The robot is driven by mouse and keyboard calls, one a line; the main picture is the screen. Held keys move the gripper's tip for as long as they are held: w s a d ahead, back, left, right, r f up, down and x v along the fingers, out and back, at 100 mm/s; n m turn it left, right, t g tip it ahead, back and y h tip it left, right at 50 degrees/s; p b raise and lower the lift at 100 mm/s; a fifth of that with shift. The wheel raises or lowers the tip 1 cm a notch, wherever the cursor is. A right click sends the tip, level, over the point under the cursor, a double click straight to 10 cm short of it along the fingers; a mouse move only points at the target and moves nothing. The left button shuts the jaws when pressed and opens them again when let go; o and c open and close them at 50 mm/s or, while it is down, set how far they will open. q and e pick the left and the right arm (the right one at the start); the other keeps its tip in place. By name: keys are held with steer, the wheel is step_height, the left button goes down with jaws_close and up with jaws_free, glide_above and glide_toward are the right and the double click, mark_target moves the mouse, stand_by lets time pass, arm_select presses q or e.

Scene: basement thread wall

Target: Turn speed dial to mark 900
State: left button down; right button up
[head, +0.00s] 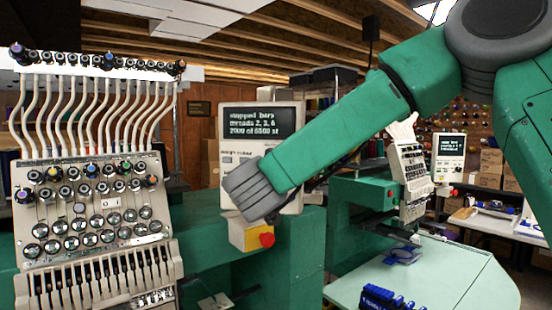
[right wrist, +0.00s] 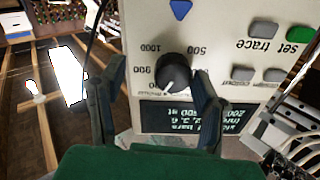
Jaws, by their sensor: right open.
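The speed dial (right wrist: 174,73) is a round black knob with a white pointer line on the beige control panel (right wrist: 225,45), which appears upside down in the right wrist view. The pointer aims down and slightly left in that view, below the mark that reads like 900 (right wrist: 142,70). Marks 1000 and 500 show above the knob. My right gripper (right wrist: 160,78) is open, its dark fingers on either side of the knob; whether they touch it I cannot tell. In the head view my right arm covers the panel's lower part and hides the dial. My left gripper is not in view.
The panel's display (head: 257,123) is lit; it also shows in the right wrist view (right wrist: 190,119). Grey buttons (right wrist: 265,30) and a green button (right wrist: 300,33) lie beside the dial. A red knob (head: 267,240) on a yellow box sits below the panel. An embroidery head (head: 90,210) stands left.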

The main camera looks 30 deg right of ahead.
steer(key=shift+w+a+r, duration=0.2)
steer(key=shift+w+a, duration=0.35)
steer(key=shift+w+a+r, duration=0.15)
steer(key=shift+w+a, duration=0.35)
steer(key=shift+a, duration=0.05)
steer(key=shift+c, duration=1.3)
steer(key=shift+s+d+r, duration=0.1)
steer(key=shift+s+d, duration=0.15)
steer(key=shift+d, duration=0.25)
steer(key=shift+s+d, duration=0.25)
steer(key=shift+d, duration=0.25)
steer(key=c, duration=0.9)
steer(key=shift+w+d, duration=0.1)
steer(key=shift+d, duration=0.2)
steer(key=shift+w+f, duration=0.15)
steer(key=shift+f, duration=0.05)
steer(key=shift+a, duration=0.35)
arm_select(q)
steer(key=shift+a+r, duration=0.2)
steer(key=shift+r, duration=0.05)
